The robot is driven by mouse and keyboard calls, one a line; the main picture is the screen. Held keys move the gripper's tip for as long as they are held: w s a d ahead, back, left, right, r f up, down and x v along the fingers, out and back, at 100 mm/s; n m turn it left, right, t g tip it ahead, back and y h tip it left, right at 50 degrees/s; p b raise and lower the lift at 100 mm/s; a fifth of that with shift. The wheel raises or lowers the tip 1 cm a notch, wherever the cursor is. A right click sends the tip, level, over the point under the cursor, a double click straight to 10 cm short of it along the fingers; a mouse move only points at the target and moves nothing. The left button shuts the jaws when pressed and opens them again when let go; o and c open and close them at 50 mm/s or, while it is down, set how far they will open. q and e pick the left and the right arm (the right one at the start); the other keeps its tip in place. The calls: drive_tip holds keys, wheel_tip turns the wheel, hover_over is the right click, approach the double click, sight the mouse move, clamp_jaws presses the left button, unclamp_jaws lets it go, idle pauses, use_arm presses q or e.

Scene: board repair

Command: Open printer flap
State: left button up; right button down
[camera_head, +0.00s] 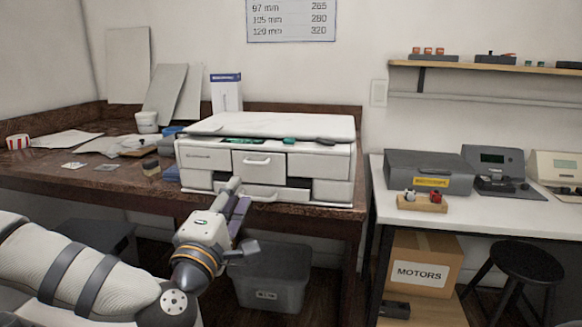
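A white printer (195,158) stands on the brown wooden desk, its front facing me. Its flat top lid (275,125) lies over a gap where green and dark parts show. The middle front panel (259,171) has a curved handle (257,161) and looks closed. A lower front section (265,193) also has a handle bar, partly hidden by my gripper. My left gripper (236,188) reaches up from below to the printer's lower front, left of its middle. I cannot tell whether it touches the printer or how its fingers stand. My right gripper is not in view.
The brown desk (100,183) holds papers, a striped cup (18,142) and small items left of the printer. A grey bin (272,280) stands below. A white table (500,207) at right carries grey devices, with a MOTORS box (422,272) and black stool (525,262) nearby.

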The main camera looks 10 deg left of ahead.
sight(253, 164)
use_arm(q)
drive_tip(key=w, duration=0.3)
drive_tip(key=w+r, duration=0.1)
drive_tip(key=w, duration=0.6)
drive_tip(key=shift+w+r, duration=0.35)
drive_tip(key=shift+c, duration=0.2)
clamp_jaws()
